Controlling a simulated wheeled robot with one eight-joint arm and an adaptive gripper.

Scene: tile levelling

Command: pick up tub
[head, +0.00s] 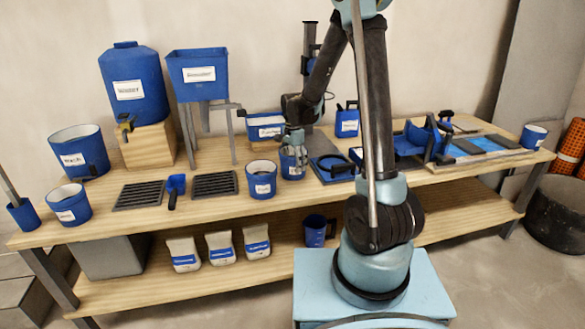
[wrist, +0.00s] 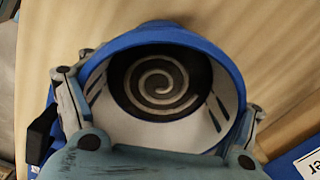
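The tub (head: 293,166) is a small blue round container with a pale label, standing on the wooden bench top in the head view. In the wrist view the tub (wrist: 165,38) is seen from above, with a blue rim, white inner wall and a dark floor with a pale spiral. My gripper (head: 293,143) is over the tub, pointing down. In the wrist view my gripper's fingers (wrist: 160,108) lie against the tub's left and right sides, with no clear gap. The lower finger parts are hidden.
A similar blue container (head: 261,181) stands just left of the tub. A blue rectangular bin (head: 265,122) is behind it, and a blue square frame (head: 331,166) lies to the right. Dark grates (head: 214,184) lie at left. Bags (head: 220,248) stand on the lower shelf.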

